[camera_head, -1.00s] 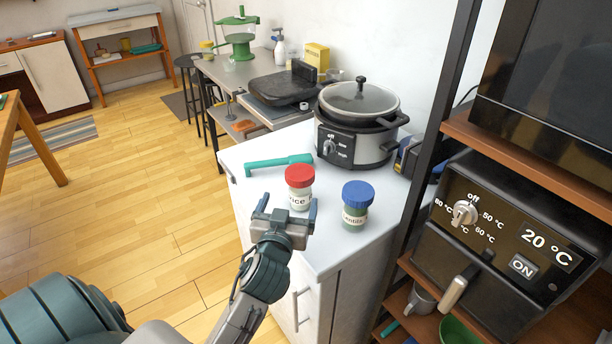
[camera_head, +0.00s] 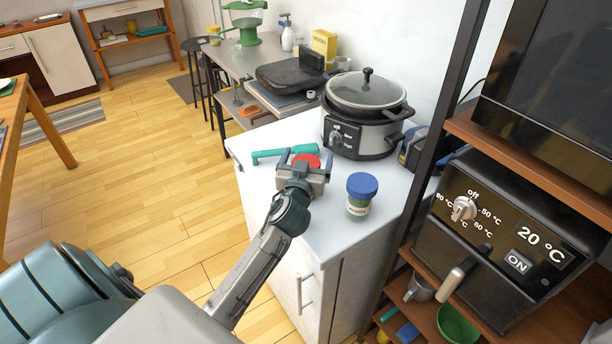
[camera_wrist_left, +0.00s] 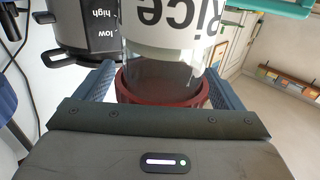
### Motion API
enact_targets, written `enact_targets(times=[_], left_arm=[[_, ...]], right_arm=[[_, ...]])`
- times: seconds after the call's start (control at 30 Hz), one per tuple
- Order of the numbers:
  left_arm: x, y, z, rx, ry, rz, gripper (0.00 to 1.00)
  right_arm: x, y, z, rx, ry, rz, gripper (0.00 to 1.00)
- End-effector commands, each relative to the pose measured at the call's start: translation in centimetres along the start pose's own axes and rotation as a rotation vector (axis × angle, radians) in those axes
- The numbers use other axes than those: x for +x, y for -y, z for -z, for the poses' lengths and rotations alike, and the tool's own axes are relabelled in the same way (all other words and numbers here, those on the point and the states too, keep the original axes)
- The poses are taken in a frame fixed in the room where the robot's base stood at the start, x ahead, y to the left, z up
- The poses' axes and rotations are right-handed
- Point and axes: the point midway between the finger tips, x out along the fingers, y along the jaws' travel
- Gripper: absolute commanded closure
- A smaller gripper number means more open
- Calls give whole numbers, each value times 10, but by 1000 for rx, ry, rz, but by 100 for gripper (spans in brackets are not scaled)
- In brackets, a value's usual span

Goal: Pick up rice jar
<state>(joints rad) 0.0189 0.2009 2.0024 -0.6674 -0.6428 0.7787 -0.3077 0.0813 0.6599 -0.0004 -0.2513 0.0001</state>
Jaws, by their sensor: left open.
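The rice jar has a red lid (camera_head: 307,161) and stands on the white counter, mostly hidden behind my left gripper in the head view. In the left wrist view the jar (camera_wrist_left: 165,28) appears upside down, with its "Rice" label at the top and its dark red lid (camera_wrist_left: 160,92) towards the palm. My left gripper (camera_head: 306,164) is open, with a blue-grey finger on each side of the jar; a gap shows beside the jar in the wrist view. My right gripper is not in view.
A blue-lidded jar (camera_head: 361,196) stands just right of my left gripper. A slow cooker (camera_head: 365,112) is behind it, and a teal tool (camera_head: 283,153) lies behind to the left. A shelf with an oven (camera_head: 510,235) bounds the right side.

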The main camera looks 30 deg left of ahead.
Motion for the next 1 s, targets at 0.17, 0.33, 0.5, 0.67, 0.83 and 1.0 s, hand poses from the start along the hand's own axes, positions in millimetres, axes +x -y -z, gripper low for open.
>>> enact_targets(times=[0.17,0.33,0.5,0.67,0.83,1.0], left_arm=[[1,0,-1,0,1,0,11],[1,0,-1,0,1,0,34],[1,0,-1,0,1,0,68],[1,0,0,0,-1,0,88],[1,0,0,0,-1,0,88],[1,0,7,-1,-2,1,88]], right_arm=[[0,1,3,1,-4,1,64],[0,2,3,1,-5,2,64],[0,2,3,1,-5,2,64],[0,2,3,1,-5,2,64],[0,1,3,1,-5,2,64],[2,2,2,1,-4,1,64]])
